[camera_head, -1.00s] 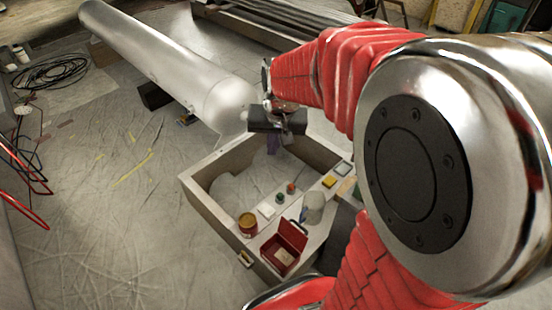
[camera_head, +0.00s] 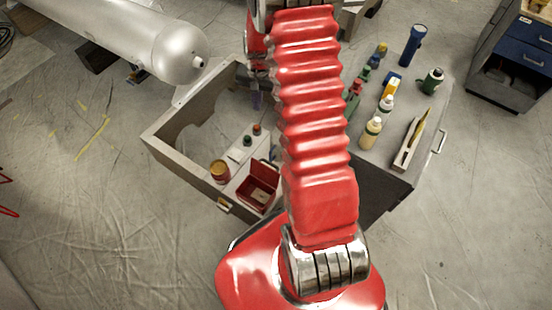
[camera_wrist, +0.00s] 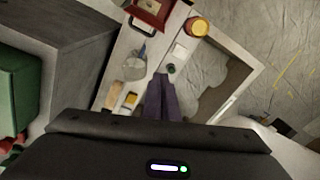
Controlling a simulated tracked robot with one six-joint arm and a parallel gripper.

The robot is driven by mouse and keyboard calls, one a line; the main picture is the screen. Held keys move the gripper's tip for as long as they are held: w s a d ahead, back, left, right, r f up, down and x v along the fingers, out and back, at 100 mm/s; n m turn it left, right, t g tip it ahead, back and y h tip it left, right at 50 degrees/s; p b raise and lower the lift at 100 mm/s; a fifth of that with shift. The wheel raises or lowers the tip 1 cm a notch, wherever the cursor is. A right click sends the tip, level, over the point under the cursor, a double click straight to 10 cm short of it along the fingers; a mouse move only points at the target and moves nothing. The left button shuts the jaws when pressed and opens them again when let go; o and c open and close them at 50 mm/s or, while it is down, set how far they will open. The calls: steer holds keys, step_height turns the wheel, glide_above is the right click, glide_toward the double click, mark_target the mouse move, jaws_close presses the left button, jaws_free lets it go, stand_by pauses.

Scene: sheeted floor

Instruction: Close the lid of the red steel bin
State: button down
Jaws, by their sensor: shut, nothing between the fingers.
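In the wrist view part of the bin (camera_wrist: 152,10) shows at the top edge, cut off by the frame. My gripper (camera_wrist: 161,82) is shut and empty, its dark purple fingers above the drawer's shelf strip, apart from the bin. In the head view my red arm hides most of the gripper; only a bit of purple shows beside it.
A yellow-red tin (camera_head: 219,171) stands left of the bin. A clear cup (camera_wrist: 135,68) and small blocks are on the shelf strip. The grey cabinet top (camera_head: 395,165) to the right carries bottles, a flashlight and a tray.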

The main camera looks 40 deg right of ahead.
mark_target(267, 170)
steer(key=s+d+f+m, duration=0.1)
steer(key=d+f, duration=0.1)
steer(key=f, duration=0.6)
steer(key=s+d+f+m+g, duration=0.1)
steer(key=s+d+f, duration=0.1)
steer(key=f, duration=0.5)
steer(key=s+d+f+m+y, duration=0.1)
steer(key=s+d+f+m, duration=0.1)
steer(key=f, duration=0.6)
steer(key=shift+d+f+g, duration=0.3)
steer(key=shift+d, duration=0.35)
steer(key=s+a+f, duration=0.1)
steer(key=a+f, duration=0.3)
steer(key=f, duration=0.4)
steer(key=shift+s+a, duration=0.2)
steer(key=shift+s, duration=0.1)
steer(key=shift+f, duration=0.1)
